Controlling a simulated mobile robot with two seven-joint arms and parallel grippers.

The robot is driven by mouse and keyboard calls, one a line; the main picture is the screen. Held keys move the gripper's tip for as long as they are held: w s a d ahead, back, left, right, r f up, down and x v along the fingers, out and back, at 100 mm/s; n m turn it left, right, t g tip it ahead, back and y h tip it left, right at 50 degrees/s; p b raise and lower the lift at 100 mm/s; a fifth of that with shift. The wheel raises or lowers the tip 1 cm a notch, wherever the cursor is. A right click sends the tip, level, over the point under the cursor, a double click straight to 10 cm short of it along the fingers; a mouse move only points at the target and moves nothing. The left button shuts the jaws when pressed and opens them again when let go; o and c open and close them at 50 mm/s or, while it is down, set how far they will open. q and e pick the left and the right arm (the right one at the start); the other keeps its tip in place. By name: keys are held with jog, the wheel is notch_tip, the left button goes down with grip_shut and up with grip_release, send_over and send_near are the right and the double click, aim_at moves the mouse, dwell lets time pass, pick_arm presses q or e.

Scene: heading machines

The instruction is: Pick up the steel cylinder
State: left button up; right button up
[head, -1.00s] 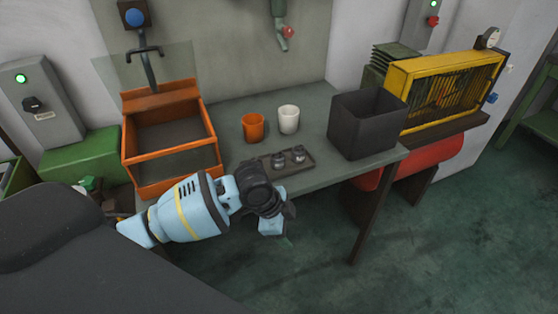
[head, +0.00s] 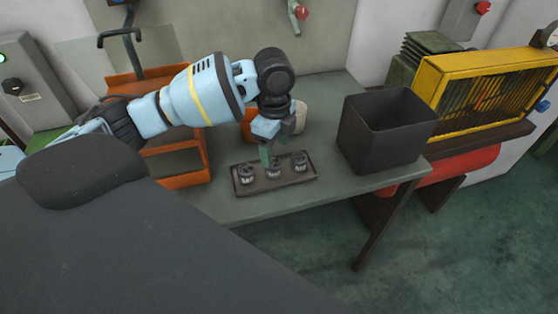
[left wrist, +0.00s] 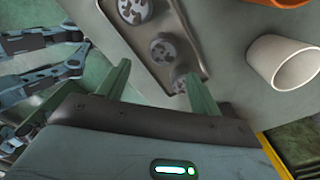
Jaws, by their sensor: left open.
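Three short, dark grey steel cylinders stand in a row in a shallow dark tray (head: 307,179) on the table: a left one (head: 246,174), a middle one (head: 273,169) and a right one (head: 299,162). I cannot tell them apart by kind. My left gripper (head: 267,158) is open and points down over the tray, just behind the middle cylinder. In the left wrist view, my left gripper (left wrist: 160,80) has its green fingers apart. One cylinder (left wrist: 179,80) shows near the right finger, partly hidden; two others show farther up. I see nothing held.
A white cup (head: 300,115) and an orange cup (head: 248,131) stand behind my gripper, partly hidden. The table front (head: 225,210) is clear.

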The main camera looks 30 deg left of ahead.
aim_at(273, 162)
pick_arm(q)
jog(key=shift+s+f, duration=0.15)
jog(key=shift+s, duration=0.05)
jog(key=shift+s+f, duration=0.1)
jog(key=shift+f, duration=1.05)
jog(key=shift+a+f, duration=0.1)
jog(key=shift+f, duration=0.05)
jog(key=f, duration=0.5)
jog(key=shift+w+a+b, duration=0.3)
jog(key=shift+w+a, duration=0.05)
jog(key=shift+w, duration=0.05)
jog(key=shift+r, duration=0.1)
pick_arm(e)
jog(key=shift+s+f, duration=0.5)
jog(key=shift+s, duration=0.1)
